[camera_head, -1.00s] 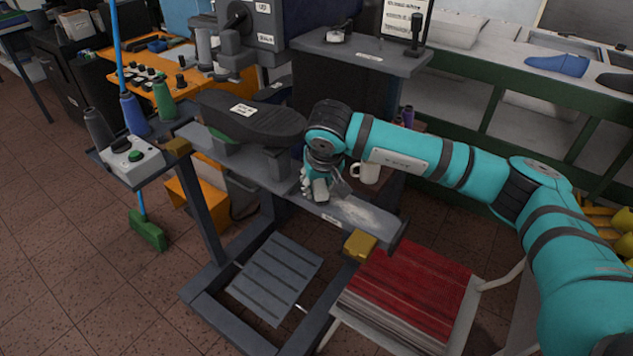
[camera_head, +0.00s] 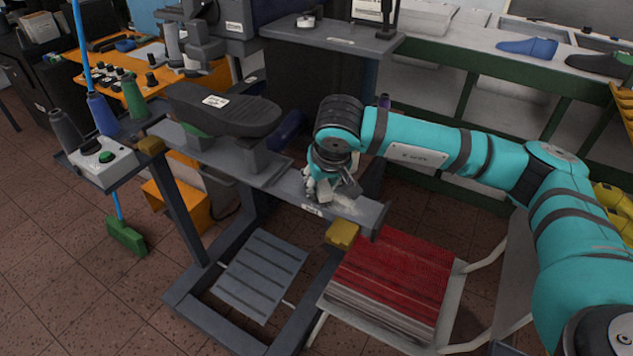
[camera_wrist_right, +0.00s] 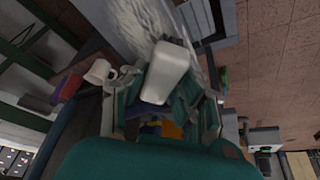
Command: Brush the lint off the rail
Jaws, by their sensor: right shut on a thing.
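The grey rail (camera_head: 290,184) runs from the shoe-shaped black piece towards its right end. A patch of whitish lint (camera_head: 348,204) lies on its top near the right end, partly covered by my right gripper (camera_head: 330,188). The lint also shows as pale streaks in the right wrist view (camera_wrist_right: 146,22). My right gripper is shut on a white block-like thing (camera_wrist_right: 165,72), probably the brush. Its lower side is hidden, so I cannot tell whether it touches the rail. My left gripper is not in view.
A black shoe-shaped piece (camera_head: 225,110) sits on the rail's left part. A yellow block (camera_head: 342,233) is at the front near the right end. A stool with a red striped seat (camera_head: 395,275) stands at the right.

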